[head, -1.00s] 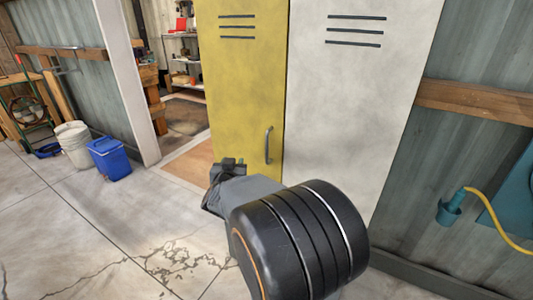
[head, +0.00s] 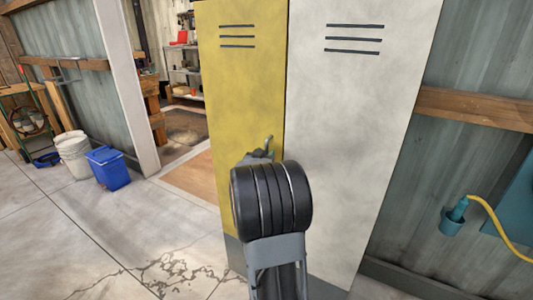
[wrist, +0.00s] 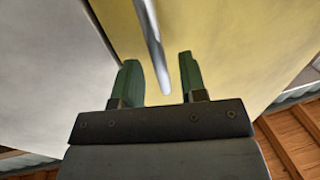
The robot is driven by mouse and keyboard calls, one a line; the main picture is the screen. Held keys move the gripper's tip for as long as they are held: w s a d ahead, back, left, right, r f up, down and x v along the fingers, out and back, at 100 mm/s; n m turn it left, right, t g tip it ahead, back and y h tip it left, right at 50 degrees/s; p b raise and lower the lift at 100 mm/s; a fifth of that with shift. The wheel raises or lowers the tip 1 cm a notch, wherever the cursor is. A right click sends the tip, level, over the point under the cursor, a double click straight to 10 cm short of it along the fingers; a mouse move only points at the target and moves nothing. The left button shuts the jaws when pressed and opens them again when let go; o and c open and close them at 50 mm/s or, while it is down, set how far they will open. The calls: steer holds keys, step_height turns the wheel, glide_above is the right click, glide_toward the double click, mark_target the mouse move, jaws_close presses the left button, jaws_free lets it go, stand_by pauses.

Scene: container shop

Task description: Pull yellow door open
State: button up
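The yellow door (head: 240,85) is the front of a tall locker and looks shut, flush beside the white locker door. Its grey metal handle (head: 269,142) shows only at its top in the head view, with my arm hiding the rest. In the wrist view the handle (wrist: 152,45) runs down from the top edge, with its end in the space between my two green fingers. My gripper (wrist: 161,80) is open, one finger on each side of the handle's line. I cannot tell whether either finger touches it.
The white locker door (head: 350,130) stands directly to the right. A blue bin (head: 108,168) and a white bucket (head: 74,153) stand on the floor at left. A teal holder with a yellow cable (head: 452,217) is on the right. The floor left of the lockers is clear.

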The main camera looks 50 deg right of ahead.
steer(key=shift+x, duration=1)
jaws_close()
